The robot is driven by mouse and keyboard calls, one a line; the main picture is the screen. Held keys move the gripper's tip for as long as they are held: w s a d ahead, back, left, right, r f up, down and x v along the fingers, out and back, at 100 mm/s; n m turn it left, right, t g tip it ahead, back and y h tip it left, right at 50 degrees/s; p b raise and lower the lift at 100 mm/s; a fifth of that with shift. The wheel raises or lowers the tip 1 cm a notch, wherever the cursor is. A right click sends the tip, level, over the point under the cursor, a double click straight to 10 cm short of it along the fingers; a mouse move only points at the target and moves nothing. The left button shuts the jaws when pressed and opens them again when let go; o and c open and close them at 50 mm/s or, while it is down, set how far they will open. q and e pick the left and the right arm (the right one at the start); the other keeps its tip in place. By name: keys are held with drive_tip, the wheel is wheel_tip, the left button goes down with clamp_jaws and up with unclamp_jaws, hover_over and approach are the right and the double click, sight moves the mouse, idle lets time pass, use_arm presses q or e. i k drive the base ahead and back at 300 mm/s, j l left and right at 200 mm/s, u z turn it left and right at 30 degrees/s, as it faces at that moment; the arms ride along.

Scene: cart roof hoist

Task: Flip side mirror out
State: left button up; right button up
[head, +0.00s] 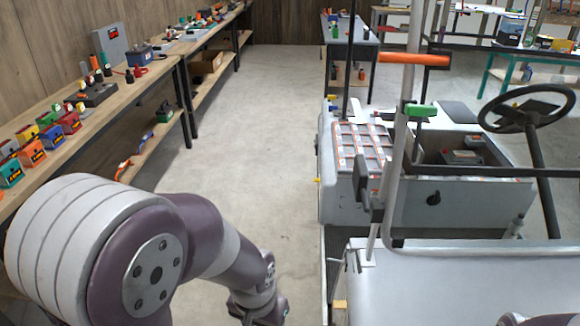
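A white cart stands on the right, with a white upright post (398,150) at its near side. A dark grey block with a narrow plate (362,186) is fixed on the left side of this post; it may be the side mirror, seen nearly edge-on, but I cannot tell for sure. An orange bar (400,58) crosses the post higher up, and a green piece (420,110) sits below it. My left arm comes in from the lower left and ends at the bottom edge, left of the cart.
The cart has a black steering wheel (526,108), a battery compartment (362,146) and a white seat (450,285). A long workbench (150,78) with tools and coloured boxes runs along the left wall. The concrete floor (255,130) between bench and cart is clear.

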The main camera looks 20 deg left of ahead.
sight(360, 176)
drive_tip(key=u, duration=0.2)
drive_tip(key=k, duration=0.7)
drive_tip(key=u, duration=1.4)
drive_tip(key=i, duration=0.8)
drive_tip(key=i+z, duration=0.15)
drive_tip(key=i, duration=0.3)
drive_tip(key=i+z, duration=0.2)
drive_tip(key=i, duration=0.25)
drive_tip(key=i+j+z, duration=0.15)
drive_tip(key=i, duration=0.25)
drive_tip(key=i+j+z, duration=0.15)
drive_tip(key=i, duration=0.3)
drive_tip(key=i+j+z, duration=0.2)
drive_tip(key=i, duration=0.25)
drive_tip(key=i+l+z, duration=0.1)
drive_tip(key=i+z, duration=0.85)
drive_tip(key=i+j+z, duration=0.3)
drive_tip(key=i+z, duration=0.3)
drive_tip(key=z, duration=3.3)
